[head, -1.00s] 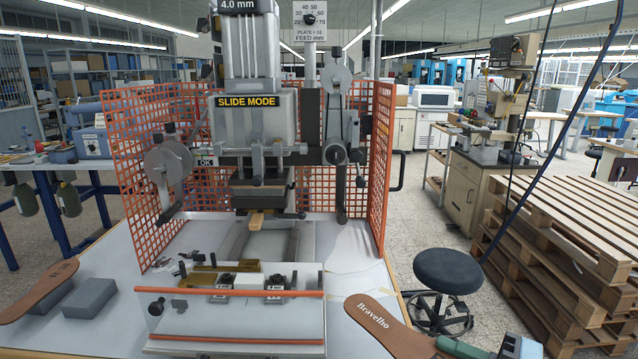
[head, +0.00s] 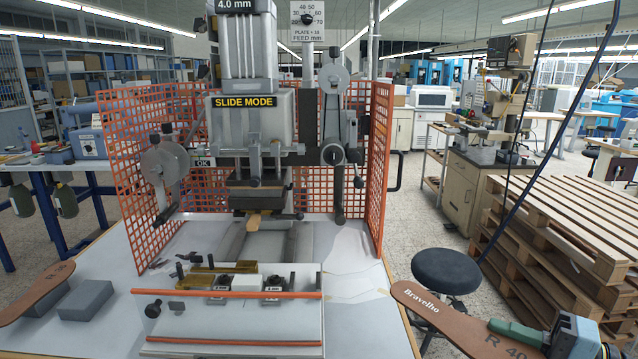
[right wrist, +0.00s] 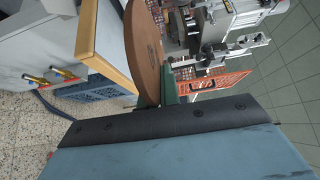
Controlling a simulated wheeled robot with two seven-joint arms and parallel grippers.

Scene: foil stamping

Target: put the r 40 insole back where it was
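The R 40 insole (head: 450,319) is brown, with "Bravelho" at its left end and a partly covered "R 40" mark near the green fingers. It appears in the lower right of the head view, at and beyond the table's right edge. My right gripper (head: 520,337) is shut on its right-hand part. In the right wrist view the insole (right wrist: 144,50) stands edge-on at the green finger (right wrist: 172,92). A second brown insole (head: 38,292), marked R 36, lies at the table's left, by grey blocks. My left gripper is out of view.
The stamping press (head: 252,135) stands mid-table inside an orange mesh guard (head: 382,165). A fixture with orange bars (head: 230,293) sits at the front. A grey block (head: 86,300) is at left. A stool (head: 446,271) and pallets (head: 570,240) stand on the right.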

